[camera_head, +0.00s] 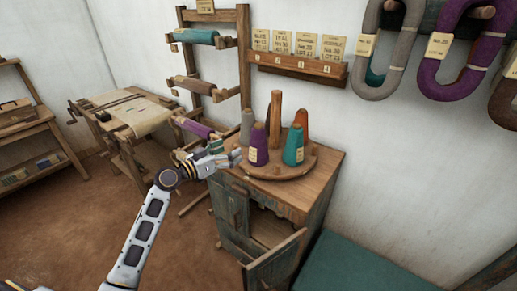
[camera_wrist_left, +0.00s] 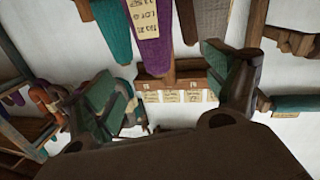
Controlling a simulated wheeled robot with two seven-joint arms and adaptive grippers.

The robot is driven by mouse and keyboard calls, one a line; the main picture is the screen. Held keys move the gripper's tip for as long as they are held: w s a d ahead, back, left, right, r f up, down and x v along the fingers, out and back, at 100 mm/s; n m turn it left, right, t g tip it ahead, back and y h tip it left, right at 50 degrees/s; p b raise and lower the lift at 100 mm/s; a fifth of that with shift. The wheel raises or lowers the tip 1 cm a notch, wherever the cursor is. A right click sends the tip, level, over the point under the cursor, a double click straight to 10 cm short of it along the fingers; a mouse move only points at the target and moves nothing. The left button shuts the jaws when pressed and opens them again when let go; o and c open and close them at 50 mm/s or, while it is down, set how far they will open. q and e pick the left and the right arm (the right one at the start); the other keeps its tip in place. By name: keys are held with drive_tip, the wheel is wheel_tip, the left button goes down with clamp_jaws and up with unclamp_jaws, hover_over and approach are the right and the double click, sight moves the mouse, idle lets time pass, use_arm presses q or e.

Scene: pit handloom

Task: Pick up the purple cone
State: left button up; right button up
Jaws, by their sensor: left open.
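The purple cone (camera_head: 258,147) stands upright with a paper tag on the round wooden tray (camera_head: 282,173) on top of the cabinet. My left gripper (camera_head: 236,156) is open and empty just left of the cone, pointing toward it. In the left wrist view the picture is upside down, and the purple cone (camera_wrist_left: 148,38) shows beyond the gap of the open left gripper (camera_wrist_left: 170,85). I cannot tell whether a finger touches it. My right gripper is not in view.
A teal cone (camera_head: 293,147) stands right of the purple one, a grey cone (camera_head: 247,126) behind left, an orange cone (camera_head: 301,122) behind right. A wooden post (camera_head: 276,112) rises from the tray. The cabinet door (camera_head: 275,262) hangs open below. Skeins hang on the wall.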

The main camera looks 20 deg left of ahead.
sight(252, 142)
use_arm(q)
drive_tip(key=shift+m, duration=0.9)
drive_tip(key=x, duration=0.2)
drive_tip(key=p+x, duration=0.1)
drive_tip(key=x, duration=0.2)
drive_tip(key=shift+s+d+f, duration=0.1)
drive_tip(key=shift+d+f, duration=0.1)
drive_tip(key=shift+d, duration=0.05)
drive_tip(key=shift+p+x, duration=0.3)
drive_tip(key=shift+x, duration=0.5)
drive_tip(key=shift+w+d, duration=0.35)
drive_tip(key=shift+w, duration=0.2)
drive_tip(key=shift+w+d+f, duration=0.1)
drive_tip(key=shift+w+d, duration=0.05)
drive_tip(key=shift+w, duration=0.1)
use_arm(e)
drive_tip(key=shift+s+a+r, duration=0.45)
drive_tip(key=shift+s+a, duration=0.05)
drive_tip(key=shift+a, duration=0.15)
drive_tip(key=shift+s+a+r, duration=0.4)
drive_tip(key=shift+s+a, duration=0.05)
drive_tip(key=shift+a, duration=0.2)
